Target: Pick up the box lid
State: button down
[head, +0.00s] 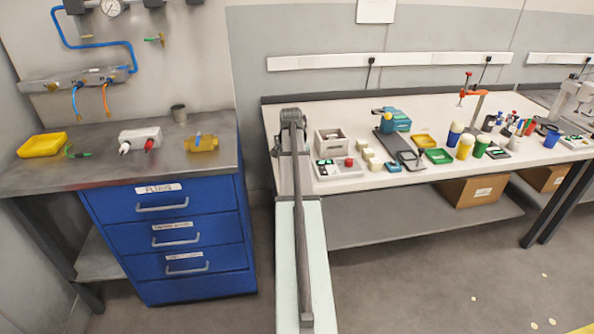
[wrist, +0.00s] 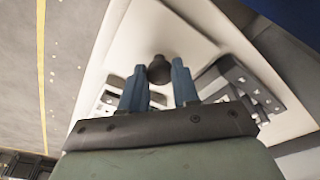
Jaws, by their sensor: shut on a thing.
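In the wrist view, my gripper (wrist: 159,74) has its two blue fingers on either side of a dark round knob and is shut on it. The knob appears to belong to the box lid (wrist: 175,38), a pale flat panel around and beyond the fingers. Where the lid's edges end against the pale bench behind is hard to tell. In the head view, my arm reaches over the bench front, and the fingers and lid are hidden or too small to make out. A whitish box (head: 331,143) stands on the bench just right of my arm's far end.
The white bench (head: 350,185) is crowded right of my arm with a panel (head: 338,169), small pale blocks, a green tray (head: 438,156) and bottles. A blue drawer cabinet (head: 175,235) stands left. Open floor lies in front of the bench.

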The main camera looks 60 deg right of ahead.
notch_tip(320, 180, up, 9)
jog(key=shift+f, duration=0.1)
jog(key=s+d+r+m, duration=0.1)
jog(key=s+d+r, duration=0.15)
jog(key=d, duration=0.45)
jog(key=s+d+r+m, duration=0.1)
jog(key=s+d, duration=0.3)
jog(key=d, duration=0.3)
jog(key=w+d+r+n+t+y, duration=0.1)
jog(key=d+n, duration=0.3)
jog(key=n, duration=0.6)
jog(key=w+d+r+n, duration=0.2)
jog(key=w+d+n, duration=0.2)
jog(key=n, duration=0.6)
jog(key=shift+d+t+y, duration=0.4)
jog(key=shift+d, duration=0.05)
jog(key=shift+f, duration=0.2)
